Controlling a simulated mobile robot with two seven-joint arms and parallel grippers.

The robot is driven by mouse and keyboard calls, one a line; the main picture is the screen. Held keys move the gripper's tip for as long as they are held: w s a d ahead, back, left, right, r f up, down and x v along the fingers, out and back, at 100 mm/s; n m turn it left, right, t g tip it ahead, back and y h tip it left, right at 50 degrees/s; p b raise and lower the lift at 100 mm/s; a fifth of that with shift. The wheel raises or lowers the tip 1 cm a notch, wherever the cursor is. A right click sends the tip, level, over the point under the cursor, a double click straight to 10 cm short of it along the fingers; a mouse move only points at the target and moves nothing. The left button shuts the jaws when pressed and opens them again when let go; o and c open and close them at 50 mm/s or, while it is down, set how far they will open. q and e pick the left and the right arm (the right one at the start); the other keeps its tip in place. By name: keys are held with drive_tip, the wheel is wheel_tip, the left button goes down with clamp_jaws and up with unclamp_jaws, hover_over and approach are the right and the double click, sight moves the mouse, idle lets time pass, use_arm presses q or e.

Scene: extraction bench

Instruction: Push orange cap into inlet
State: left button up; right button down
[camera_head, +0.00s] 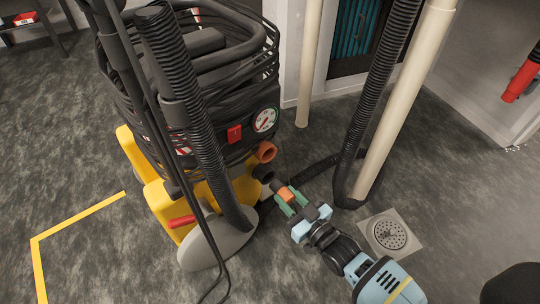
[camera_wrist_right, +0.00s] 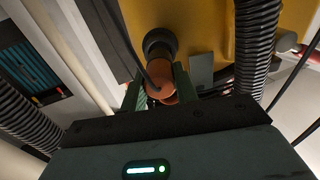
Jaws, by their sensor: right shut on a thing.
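The orange cap (camera_head: 285,194) is held between the greenish fingertips of my right gripper (camera_head: 292,203). In the right wrist view the cap (camera_wrist_right: 160,74) shows between the two fingers (camera_wrist_right: 158,90). A dark round inlet (camera_head: 263,173) on the yellow machine lies just past the cap's tip, and the tip points toward it. In the right wrist view the dark ring of the inlet (camera_wrist_right: 159,42) is directly behind the cap, roughly in line. I cannot tell whether they touch. My left gripper is not in view.
Another orange round fitting (camera_head: 266,152) sits just above the inlet. The machine (camera_head: 210,90) carries coiled black hoses, a gauge (camera_head: 264,120) and a red switch (camera_head: 234,133). A black hose and pale pipe (camera_head: 400,100) stand right of the gripper, by a floor drain (camera_head: 390,235).

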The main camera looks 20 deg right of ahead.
sight(277, 187)
drive_tip(key=shift+b+x, duration=1.4)
drive_tip(key=shift+x, duration=1.1)
drive_tip(key=c, duration=1)
unclamp_jaws()
drive_tip(key=shift+s, duration=0.15)
drive_tip(key=p+v, duration=0.3)
drive_tip(key=v, duration=0.4)
drive_tip(key=shift+s+d+p, duration=0.1)
drive_tip(key=shift+s+p, duration=0.2)
drive_tip(key=shift+p, duration=0.05)
